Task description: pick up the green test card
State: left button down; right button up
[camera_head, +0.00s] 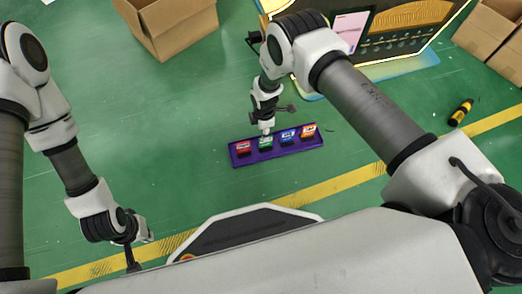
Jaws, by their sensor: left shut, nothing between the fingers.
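The green test card (265,143) sits in a purple tray (240,157), second from the left in a row of coloured cards. My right gripper (266,130) points down right over the green card, at its top edge. Whether its fingers touch or hold the card is too small to tell. My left gripper (134,264) is at the lower left, shut and empty, well away from the tray.
In the tray, a red card (243,148) stands left of the green one; a blue card (288,137) and an orange card (309,130) stand right. A cardboard box (165,30) and a vending machine (405,40) are behind. A black-and-yellow cylinder (461,112) lies at right.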

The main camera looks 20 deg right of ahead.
aim_at(265, 146)
jog(key=f+b, duration=0.1)
jog(key=f, duration=0.1)
jog(key=f+b, duration=0.2)
jog(key=f, duration=0.1)
jog(key=s+f+b, duration=0.1)
jog(key=f+b, duration=0.1)
jog(key=f, duration=0.1)
jog(key=shift+d+f, duration=0.15)
jog(key=shift+d, duration=0.05)
grip_shut()
